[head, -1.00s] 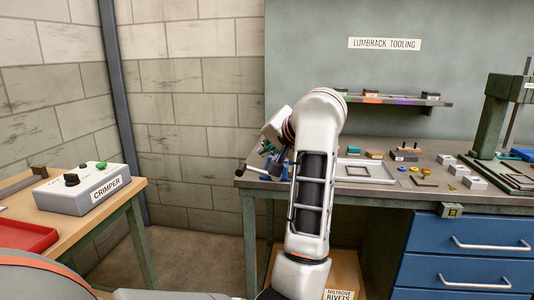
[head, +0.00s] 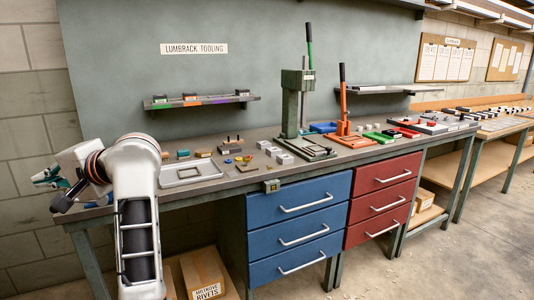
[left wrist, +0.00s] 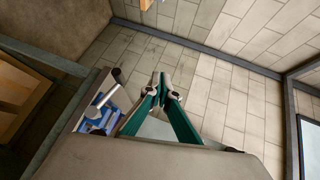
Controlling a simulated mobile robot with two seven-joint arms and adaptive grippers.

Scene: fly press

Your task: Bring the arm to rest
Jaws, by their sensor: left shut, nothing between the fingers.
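My left arm (head: 138,220) rises at the left of the head view and bends at the top. Its left gripper (head: 40,178) points left, at the left end of the workbench, and is partly hidden by the wrist. In the left wrist view the teal fingers of the left gripper (left wrist: 161,83) meet at their tips and hold nothing. They point past the bench edge, with floor and block wall beyond. My right gripper is not in view.
Blue drawers (head: 300,215) and red drawers (head: 383,200) sit below. A blue item (left wrist: 100,112) lies near the gripper. Floor at the right is clear.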

